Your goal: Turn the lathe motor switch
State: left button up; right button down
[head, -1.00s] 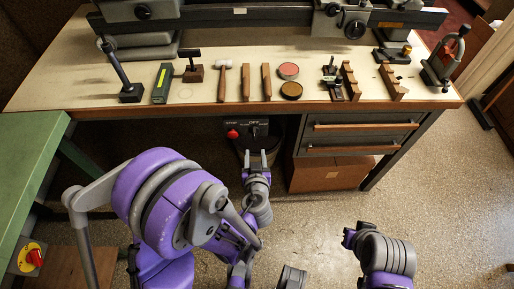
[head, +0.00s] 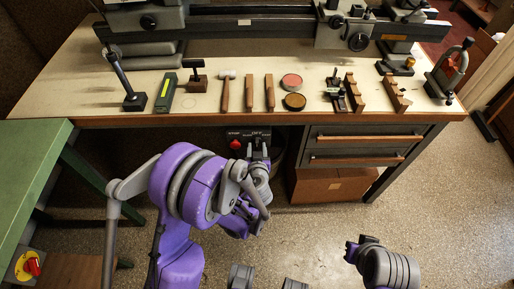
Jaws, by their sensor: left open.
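The lathe motor switch (head: 257,133) is on a dark box under the front edge of the bench. A red button (head: 235,144) sits at the left of the same box. My left gripper (head: 258,147) is in front of the box, its two grey fingers pointing at the switch with a gap between them. The fingers overlap the lower part of the switch, so I cannot tell whether they touch it. Part of my right arm shows at the lower right, but I see no right gripper fingers.
The lathe (head: 250,27) stands along the back of the bench (head: 215,103), with hand tools in front. Drawers (head: 360,147) and a cardboard box (head: 330,186) are right of the switch. A green table (head: 28,165) and a red knob on yellow (head: 31,266) are at left.

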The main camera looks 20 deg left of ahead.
pick_arm(q)
jog(key=shift+c, duration=0.3)
grip_shut()
jog(key=shift+d+f+m+y+b, duration=0.15)
jog(key=shift+m+y+b, duration=0.75)
jog(key=shift+m, duration=0.45)
jog(key=shift+d+r+m+y+b, duration=0.1)
jog(key=shift+m+y+b, duration=0.8)
jog(key=shift+m, duration=0.45)
jog(key=shift+o, duration=0.3)
grip_release()
